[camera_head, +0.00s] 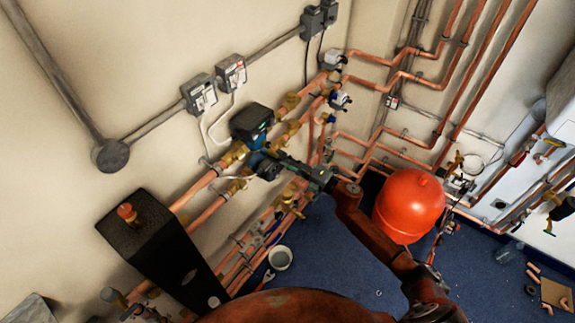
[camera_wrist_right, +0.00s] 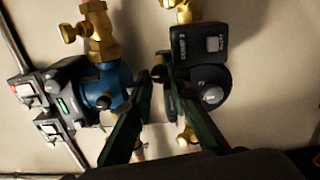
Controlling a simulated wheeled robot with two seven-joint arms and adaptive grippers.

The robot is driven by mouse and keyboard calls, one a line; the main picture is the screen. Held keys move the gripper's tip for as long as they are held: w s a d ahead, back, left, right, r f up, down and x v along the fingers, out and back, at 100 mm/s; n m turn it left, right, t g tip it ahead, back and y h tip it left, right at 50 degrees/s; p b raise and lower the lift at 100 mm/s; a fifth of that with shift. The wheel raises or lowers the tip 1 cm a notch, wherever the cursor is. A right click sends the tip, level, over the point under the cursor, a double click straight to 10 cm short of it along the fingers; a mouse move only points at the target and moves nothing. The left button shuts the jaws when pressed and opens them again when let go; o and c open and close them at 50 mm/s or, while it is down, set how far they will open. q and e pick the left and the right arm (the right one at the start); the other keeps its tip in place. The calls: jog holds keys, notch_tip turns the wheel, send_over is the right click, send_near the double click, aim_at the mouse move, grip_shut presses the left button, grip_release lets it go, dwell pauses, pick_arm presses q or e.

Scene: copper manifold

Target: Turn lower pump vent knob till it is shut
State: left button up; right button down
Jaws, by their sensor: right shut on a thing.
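My right gripper (camera_head: 279,160) reaches in from the lower right, its fingertips at the front of the lower pump (camera_head: 265,168), a dark unit on the copper pipes by the wall. In the right wrist view, the two green-grey fingers of my right gripper (camera_wrist_right: 157,76) come together between a blue pump body (camera_wrist_right: 118,78) and a round black pump head (camera_wrist_right: 198,92). They are shut on a small dark piece, which I take for the lower pump vent knob; the fingertips hide most of it. How far it is turned cannot be seen. My left gripper is out of view.
Another pump with a black head (camera_head: 251,121) sits just above. Copper pipes and brass valves crowd the wall. A red expansion vessel (camera_head: 408,204) stands right of my arm. A tall black unit (camera_head: 165,250) is at lower left.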

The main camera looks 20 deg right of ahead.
jog(key=shift+f+n+b, duration=0.1)
jog(key=shift+n+b, duration=0.25)
jog(key=shift+n, duration=0.25)
jog(key=c, duration=1.8)
grip_release()
jog(key=v, duration=1.2)
